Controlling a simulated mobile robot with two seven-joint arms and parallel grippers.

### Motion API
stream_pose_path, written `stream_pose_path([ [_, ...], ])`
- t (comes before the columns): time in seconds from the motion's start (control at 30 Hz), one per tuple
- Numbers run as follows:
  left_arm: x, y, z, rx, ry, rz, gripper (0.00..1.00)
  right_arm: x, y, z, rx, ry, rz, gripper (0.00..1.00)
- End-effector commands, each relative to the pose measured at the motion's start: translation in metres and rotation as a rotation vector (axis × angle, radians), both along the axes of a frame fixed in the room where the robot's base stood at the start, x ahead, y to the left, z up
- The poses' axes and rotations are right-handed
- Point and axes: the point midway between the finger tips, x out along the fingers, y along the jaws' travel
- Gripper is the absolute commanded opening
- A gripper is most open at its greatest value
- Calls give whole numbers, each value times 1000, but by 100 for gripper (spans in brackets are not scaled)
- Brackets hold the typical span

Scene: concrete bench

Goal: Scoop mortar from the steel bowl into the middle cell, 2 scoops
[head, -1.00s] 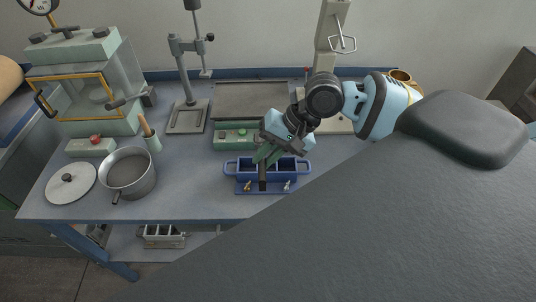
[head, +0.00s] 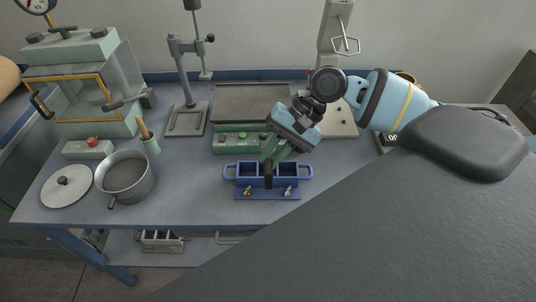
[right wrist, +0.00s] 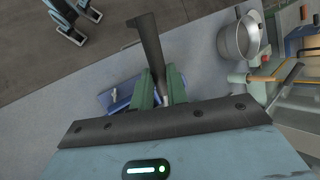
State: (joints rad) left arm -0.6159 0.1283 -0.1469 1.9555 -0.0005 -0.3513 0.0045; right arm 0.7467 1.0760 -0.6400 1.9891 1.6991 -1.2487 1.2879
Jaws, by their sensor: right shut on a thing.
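The blue three-cell mold (head: 303,172) stands on the bench in the head view. My right gripper (head: 270,153) is shut on a dark scoop (head: 268,178) over the mold. The scoop points down and overlaps the middle cell and front wall; I cannot tell whether it touches them. The scoop also shows in the right wrist view (right wrist: 149,45), between the green fingers (right wrist: 163,88). Any mortar on it or in the middle cell is hidden or too small to tell. The steel bowl (head: 145,190), pot-like with a handle, stands at left; its contents look grey and unclear.
A round lid (head: 66,187) lies left of the bowl. A pot with a wooden-handled tool (head: 151,144) stands behind it. A green control box (head: 226,142) and a grey tray (head: 255,103) are behind the mold. Bench between bowl and mold is clear.

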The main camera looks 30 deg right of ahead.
Motion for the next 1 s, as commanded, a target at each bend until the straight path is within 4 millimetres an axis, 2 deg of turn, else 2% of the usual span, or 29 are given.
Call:
stream_pose_path([
  [0.03, -7, -1, -8, -2, 21, 0, 14, 2, -1, -4, 13, 26, -1, 0],
  [0.23, -17, -6, -19, -16, 47, 8, 14, 7, -4, -3, 65, 110, -1, 0],
  [0.4, -11, -9, -11, -23, 31, 12, 14, 18, -10, 6, 140, 216, -2, 0],
  [0.8, -18, -8, -21, -19, 51, 9, 14, 41, -24, 8, 308, 497, -1, 0],
  [1.0, -21, -7, -25, -16, 61, 6, 14, 48, -29, 10, 360, 585, 0, 0],
])
